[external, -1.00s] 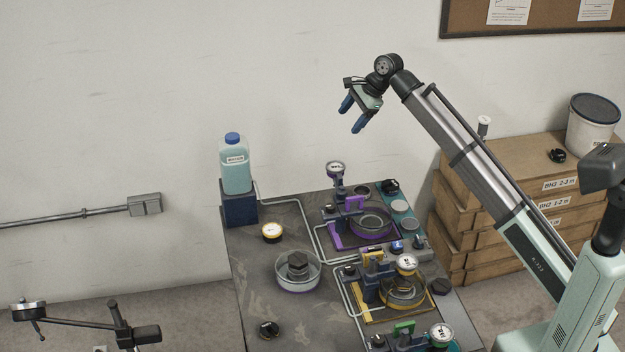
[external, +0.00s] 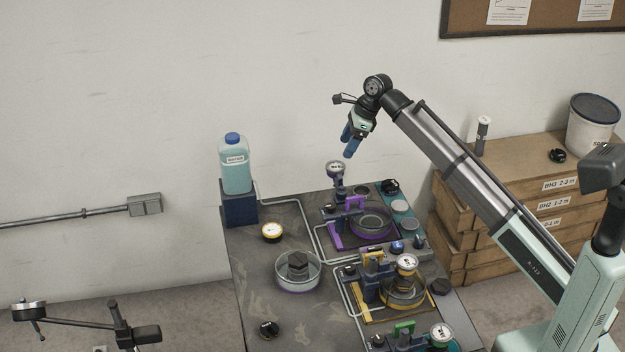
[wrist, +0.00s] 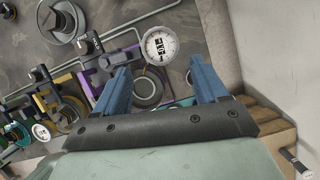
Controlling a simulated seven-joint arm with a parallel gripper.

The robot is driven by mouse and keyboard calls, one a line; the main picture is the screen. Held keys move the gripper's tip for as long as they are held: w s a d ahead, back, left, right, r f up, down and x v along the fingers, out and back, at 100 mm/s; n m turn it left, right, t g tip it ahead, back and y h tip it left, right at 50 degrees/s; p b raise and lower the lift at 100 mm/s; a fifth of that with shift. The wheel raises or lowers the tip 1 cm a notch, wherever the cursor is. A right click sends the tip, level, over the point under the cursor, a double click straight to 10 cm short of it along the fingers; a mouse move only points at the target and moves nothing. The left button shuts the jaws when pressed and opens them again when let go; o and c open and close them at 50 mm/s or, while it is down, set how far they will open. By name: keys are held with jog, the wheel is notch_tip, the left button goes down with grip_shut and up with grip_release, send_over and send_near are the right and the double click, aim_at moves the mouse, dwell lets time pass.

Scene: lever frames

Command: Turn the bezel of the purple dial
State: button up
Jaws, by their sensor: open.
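The round dial (external: 336,168) with a white face stands on a post at the back of the purple station (external: 335,238). In the wrist view the dial (wrist: 160,46) faces the camera, with a pale rim around its face. My gripper (external: 348,147) is open and empty, pointing down, a little above and right of the dial in the external view. In the wrist view the dial shows just beyond the gap between the blue fingertips (wrist: 160,70), not touched as far as I can see. The purple ring (external: 372,222) lies lower, on the station.
The yellow station (external: 395,300) with its own dial (external: 406,263) sits in front, and a green-handled one (external: 404,328) nearer still. A bottle (external: 235,165) stands at the table's back left. Wooden boxes (external: 500,190) stand on the right.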

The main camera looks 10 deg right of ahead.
aim_at(336, 165)
jog(key=x, duration=0.6)
jog(key=shift+a+f, duration=0.15)
jog(key=shift+f, duration=0.25)
jog(key=shift+c, duration=0.3)
jog(key=c, duration=0.7)
jog(key=shift+w+n, duration=0.1)
jog(key=shift+n, duration=0.2)
jog(key=n+g, duration=0.1)
jog(key=n, duration=0.3)
jog(key=n+g, duration=0.1)
jog(key=shift+w+a+n+g, duration=0.1)
jog(key=shift+w+n+g, duration=0.2)
jog(key=shift+w+n, duration=0.1)
jog(key=n+h, duration=0.1)
jog(key=n, duration=0.2)
jog(key=n+g, duration=0.1)
jog(key=n, duration=0.1)
jog(key=shift+w+a+n+g+h, duration=0.1)
jog(key=shift+n+g+h, duration=0.2)
jog(key=shift+n+h, duration=0.1)
